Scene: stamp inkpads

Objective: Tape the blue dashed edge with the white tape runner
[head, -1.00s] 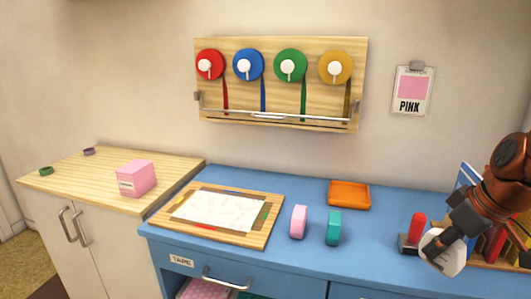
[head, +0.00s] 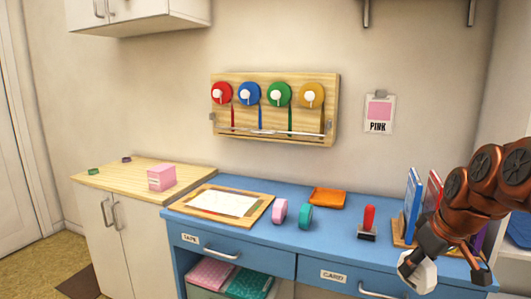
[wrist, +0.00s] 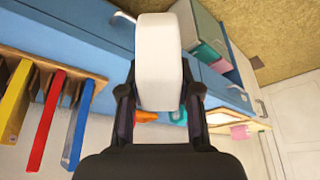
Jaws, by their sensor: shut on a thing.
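The white tape runner (head: 419,275) is in my gripper (head: 432,262) at the lower right, in front of the blue counter. The wrist view shows the white tape runner (wrist: 158,60) clamped between both fingers of my gripper (wrist: 160,92). A white sheet (head: 224,203) lies on a wooden board (head: 262,208) on the counter's left part, well left of my gripper. The sheet's coloured edge marks are too small to tell apart, so I cannot pick out the blue dashed edge.
A pink roll (head: 279,212) and a teal roll (head: 305,217) stand right of the board. An orange tray (head: 328,197) lies behind them. A red-handled stamp (head: 368,222) and upright books (head: 412,200) are further right. A pink box (head: 161,178) sits on the wooden cabinet.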

